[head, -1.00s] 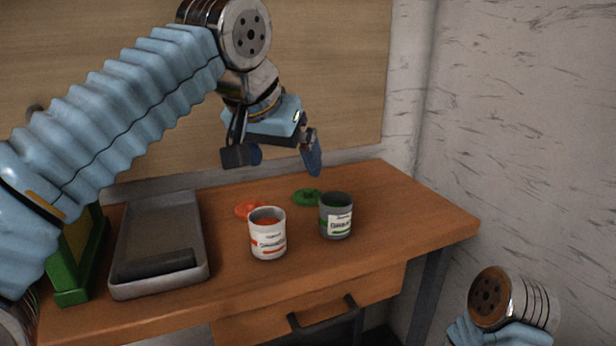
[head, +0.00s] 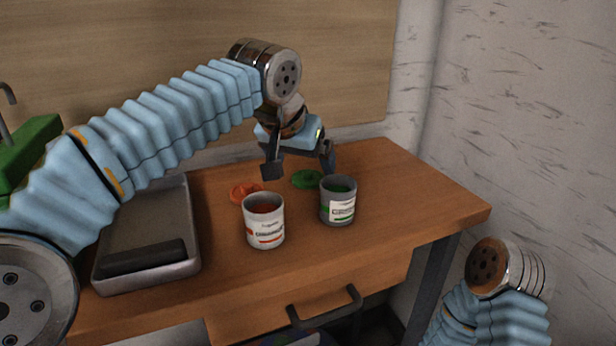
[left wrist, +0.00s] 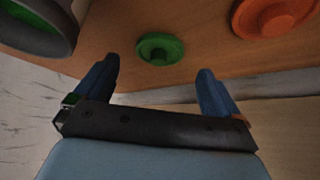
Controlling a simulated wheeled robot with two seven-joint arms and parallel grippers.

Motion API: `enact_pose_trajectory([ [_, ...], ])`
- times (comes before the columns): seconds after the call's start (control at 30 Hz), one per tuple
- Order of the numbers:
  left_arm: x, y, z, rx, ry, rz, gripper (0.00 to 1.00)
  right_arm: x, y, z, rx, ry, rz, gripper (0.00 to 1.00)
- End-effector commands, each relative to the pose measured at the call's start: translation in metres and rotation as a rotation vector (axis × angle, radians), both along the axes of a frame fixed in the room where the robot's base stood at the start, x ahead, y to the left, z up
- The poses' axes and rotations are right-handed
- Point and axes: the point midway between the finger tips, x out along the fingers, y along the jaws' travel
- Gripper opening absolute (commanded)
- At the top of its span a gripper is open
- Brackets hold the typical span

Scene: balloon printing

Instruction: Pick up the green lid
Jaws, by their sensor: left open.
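The green lid (head: 306,179) lies flat on the wooden table, just behind the grey can of green paint (head: 338,203). In the left wrist view the green lid (left wrist: 160,48) shows beyond and between my two open fingers, apart from them. My left gripper (head: 300,170) is open and empty, a little above the table near the lid; its fingers also show in the left wrist view (left wrist: 160,85). My right arm shows at the lower right, but its gripper is out of view.
An orange lid (head: 244,192) lies left of the green lid, behind a white can of orange paint (head: 264,222). A grey tray (head: 150,277) with a dark bar stands at the left of the table (head: 420,200). The table's right side is clear.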

Motion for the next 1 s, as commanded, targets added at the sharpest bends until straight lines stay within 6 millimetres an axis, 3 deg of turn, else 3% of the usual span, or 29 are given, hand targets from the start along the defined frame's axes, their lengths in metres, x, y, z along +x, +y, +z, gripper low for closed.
enact_pose_trajectory([
  [0.2, 0.015, -0.008, -0.023, 0.0, 0.001, 0.0, 0.97, 0.0, 0.0, 0.002, 0.0, 0.0, 0.0, 0.99],
  [0.47, 0.016, -0.009, -0.025, 0.0, 0.0, 0.0, 0.95, 0.0, 0.0, 0.002, 0.0, 0.0, 0.0, 0.99],
  [0.8, 0.016, -0.009, -0.025, 0.0, 0.0, 0.0, 0.43, 0.0, 0.0, 0.002, 0.0, 0.0, 0.0, 0.99],
  [1.0, 0.016, -0.008, -0.025, 0.0, 0.0, 0.0, 0.41, 0.0, 0.0, 0.002, 0.0, 0.0, 0.0, 0.99],
])
